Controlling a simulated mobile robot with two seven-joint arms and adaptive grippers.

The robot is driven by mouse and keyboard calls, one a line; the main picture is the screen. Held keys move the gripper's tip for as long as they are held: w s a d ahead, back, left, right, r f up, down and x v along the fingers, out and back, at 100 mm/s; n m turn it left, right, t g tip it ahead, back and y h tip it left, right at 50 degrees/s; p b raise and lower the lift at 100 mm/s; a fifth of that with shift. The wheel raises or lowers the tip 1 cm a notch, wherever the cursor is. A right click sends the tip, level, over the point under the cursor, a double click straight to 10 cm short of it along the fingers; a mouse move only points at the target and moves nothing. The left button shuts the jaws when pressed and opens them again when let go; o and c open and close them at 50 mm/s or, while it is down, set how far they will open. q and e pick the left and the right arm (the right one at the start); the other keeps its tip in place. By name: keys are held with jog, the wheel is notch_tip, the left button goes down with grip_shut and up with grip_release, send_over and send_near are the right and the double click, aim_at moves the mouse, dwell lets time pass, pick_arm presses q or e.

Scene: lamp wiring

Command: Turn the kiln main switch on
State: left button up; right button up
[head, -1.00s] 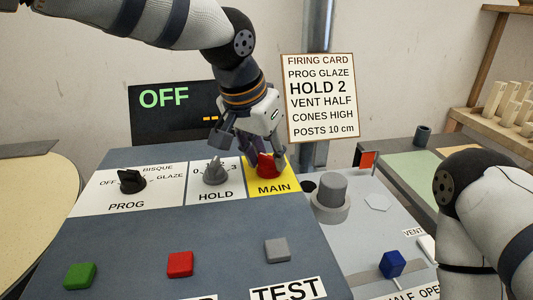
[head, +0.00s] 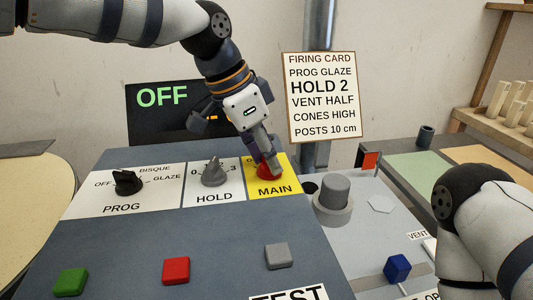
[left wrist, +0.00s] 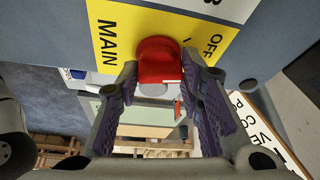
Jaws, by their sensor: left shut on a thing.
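The red MAIN switch knob (head: 265,174) sits on the yellow plate (head: 287,187) at the right of the sloped kiln panel. My left gripper (head: 268,163) reaches down from above and is shut on this knob, partly hiding it. In the left wrist view the red knob (left wrist: 158,58) shows between the two purple-padded fingers, with the words MAIN and OFF on the yellow plate (left wrist: 108,22). The dark display (head: 160,118) reads OFF in green. My right arm shows at the right, but its gripper is out of view.
The grey HOLD knob (head: 213,172) and black PROG knob (head: 127,182) stand left of the switch. Green (head: 71,282), red (head: 176,270) and grey (head: 278,256) buttons lie below. A grey cylinder (head: 334,192) stands close at the right; the firing card (head: 321,97) hangs behind.

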pick_arm(q)
jog(key=m+g, duration=0.1)
jog(key=m, duration=0.1)
jog(key=m+b, duration=0.1)
jog(key=m, duration=0.1)
jog(key=m+g+b, duration=0.1)
jog(key=m, duration=0.1)
jog(key=shift+w+f+g, duration=0.25)
jog(key=shift+f+g, duration=0.05)
jog(key=m+g+b, duration=0.1)
jog(key=m, duration=0.2)
jog(key=shift+d+r+m, duration=0.1)
jog(key=shift+m, duration=0.2)
jog(key=shift+m+g+y+b, duration=0.3)
jog(key=shift+m, duration=0.5)
pick_arm(e)
jog(key=s+f+g, duration=0.2)
jog(key=s+f, duration=0.2)
jog(key=shift+s+f, duration=0.35)
jog(key=shift+f, duration=0.05)
pick_arm(q)
jog(key=shift+r+m, duration=0.1)
jog(key=shift+m, duration=0.2)
jog(key=o, duration=1.2)
jog(key=shift+c, duration=0.2)
jog(key=shift+r, duration=0.15)
